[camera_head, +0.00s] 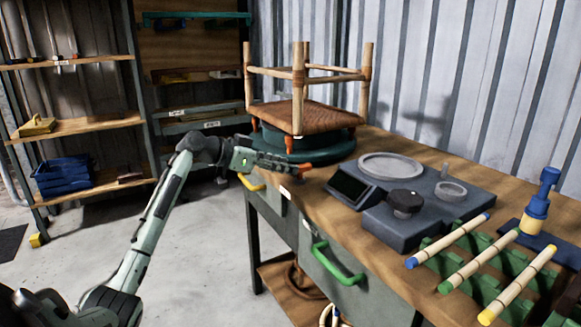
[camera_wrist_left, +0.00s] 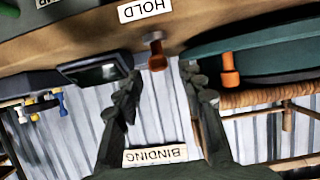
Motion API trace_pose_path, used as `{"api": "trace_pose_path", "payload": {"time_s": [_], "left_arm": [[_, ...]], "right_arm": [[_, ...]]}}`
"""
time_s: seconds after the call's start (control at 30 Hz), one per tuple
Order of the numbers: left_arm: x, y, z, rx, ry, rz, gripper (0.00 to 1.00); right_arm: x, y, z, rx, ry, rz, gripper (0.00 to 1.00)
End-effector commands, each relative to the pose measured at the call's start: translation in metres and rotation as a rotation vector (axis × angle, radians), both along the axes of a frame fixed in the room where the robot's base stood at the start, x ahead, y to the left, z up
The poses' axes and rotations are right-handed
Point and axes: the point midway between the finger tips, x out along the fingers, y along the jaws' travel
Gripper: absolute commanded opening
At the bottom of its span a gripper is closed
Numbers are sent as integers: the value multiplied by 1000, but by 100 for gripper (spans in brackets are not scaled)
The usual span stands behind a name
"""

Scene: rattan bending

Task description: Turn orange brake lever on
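The orange brake lever (camera_head: 305,168) sits at the table's front edge, just off the tips of my left gripper (camera_head: 284,164) in the head view. In the left wrist view the lever (camera_wrist_left: 156,58) is a small orange-brown knob and stem, beyond and between the fingertips, near a white label (camera_wrist_left: 145,10) reading HOLD. My left gripper (camera_wrist_left: 162,85) has its two dark fingers spread apart with nothing between them. I cannot tell whether a fingertip touches the lever. My right gripper is not in view.
A green turntable (camera_head: 310,153) with orange clamps bears a rattan-seated stool frame (camera_head: 310,113) behind the gripper. A dark scale-like device (camera_head: 405,220) and green racks (camera_head: 505,270) with rods stand to the right. Shelves (camera_head: 70,126) stand at left; floor between is clear.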

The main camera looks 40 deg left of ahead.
Motion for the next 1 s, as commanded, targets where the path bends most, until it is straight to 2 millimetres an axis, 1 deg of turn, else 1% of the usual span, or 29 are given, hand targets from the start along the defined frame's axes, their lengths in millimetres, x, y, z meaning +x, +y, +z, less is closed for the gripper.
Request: {"api": "trace_pose_path", "payload": {"time_s": [0.03, 0.2, 0.3, 0.4, 0.5, 0.6, 1.0], "left_arm": [[-10, 5, 3, 4, 1, 2, 40], [-41, 18, 18, 4, 2, 2, 40], [-57, 25, 25, 2, 1, 1, 40], [-68, 30, 30, 2, 0, 1, 40], [-75, 33, 33, 1, 1, 1, 40], [-78, 33, 35, 0, 0, 0, 40], [-78, 34, 35, 0, 0, 0, 40]], "right_arm": [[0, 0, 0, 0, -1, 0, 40], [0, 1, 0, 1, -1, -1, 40], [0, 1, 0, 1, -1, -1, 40], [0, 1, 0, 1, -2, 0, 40], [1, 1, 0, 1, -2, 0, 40], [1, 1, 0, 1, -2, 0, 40], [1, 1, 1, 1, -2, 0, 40]]}}
